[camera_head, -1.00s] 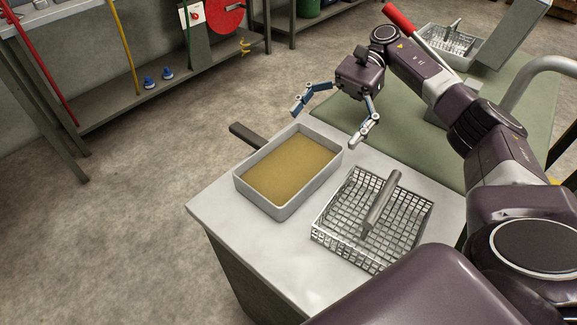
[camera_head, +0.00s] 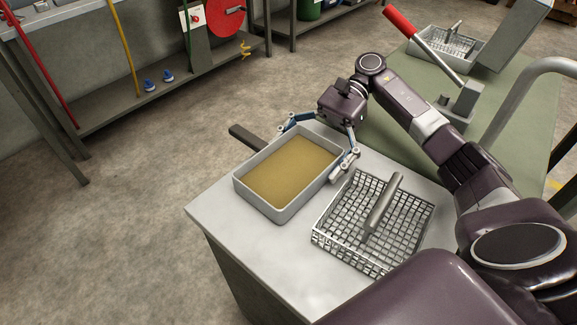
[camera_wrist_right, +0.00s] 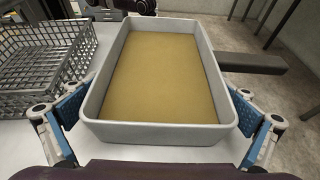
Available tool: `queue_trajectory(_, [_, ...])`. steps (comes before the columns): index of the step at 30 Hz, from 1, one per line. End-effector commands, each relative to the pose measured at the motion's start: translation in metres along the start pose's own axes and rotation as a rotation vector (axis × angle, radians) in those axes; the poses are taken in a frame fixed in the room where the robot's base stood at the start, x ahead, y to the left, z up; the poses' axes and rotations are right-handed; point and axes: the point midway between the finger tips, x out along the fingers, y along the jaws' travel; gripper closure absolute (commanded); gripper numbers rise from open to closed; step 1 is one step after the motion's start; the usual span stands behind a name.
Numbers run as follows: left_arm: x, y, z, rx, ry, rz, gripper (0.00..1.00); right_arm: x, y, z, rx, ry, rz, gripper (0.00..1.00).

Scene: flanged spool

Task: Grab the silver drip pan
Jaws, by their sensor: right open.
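The silver drip pan (camera_head: 273,208) is a rectangular grey metal tray holding a flat yellow-brown layer. It sits on the pale table top near its left edge. My right gripper (camera_head: 317,156) is open at the pan's far end, with one finger on each side. In the right wrist view the pan (camera_wrist_right: 160,133) fills the middle, and the blue-padded fingers of the right gripper (camera_wrist_right: 160,128) stand outside its long walls at the near end. I cannot tell whether the fingers touch the walls. My left gripper is not in view.
A wire basket with a handle (camera_head: 372,225) stands close to the pan's right side. A dark bar (camera_head: 248,138) sticks out past the table's left edge. A green surface (camera_head: 395,150) with a red-handled lever (camera_head: 425,48) lies beyond. Bare floor (camera_head: 110,220) is at left.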

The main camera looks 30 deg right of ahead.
Motion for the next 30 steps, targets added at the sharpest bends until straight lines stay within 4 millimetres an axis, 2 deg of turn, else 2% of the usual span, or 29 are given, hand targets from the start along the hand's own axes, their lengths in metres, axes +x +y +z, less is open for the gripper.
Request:
queue_trajectory(5, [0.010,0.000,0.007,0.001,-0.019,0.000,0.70,0.010,0.000,0.001,-0.001,-0.001,-0.001,0.00])
queue_trajectory(10, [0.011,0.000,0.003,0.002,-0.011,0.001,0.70,0.010,0.000,0.001,0.000,-0.001,-0.001,0.00])
queue_trajectory(25, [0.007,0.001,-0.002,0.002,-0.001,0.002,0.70,0.010,0.000,0.000,0.000,0.000,0.001,0.54])
queue_trajectory(30, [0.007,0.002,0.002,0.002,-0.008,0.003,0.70,0.010,0.000,0.001,-0.003,-0.003,0.000,0.54])
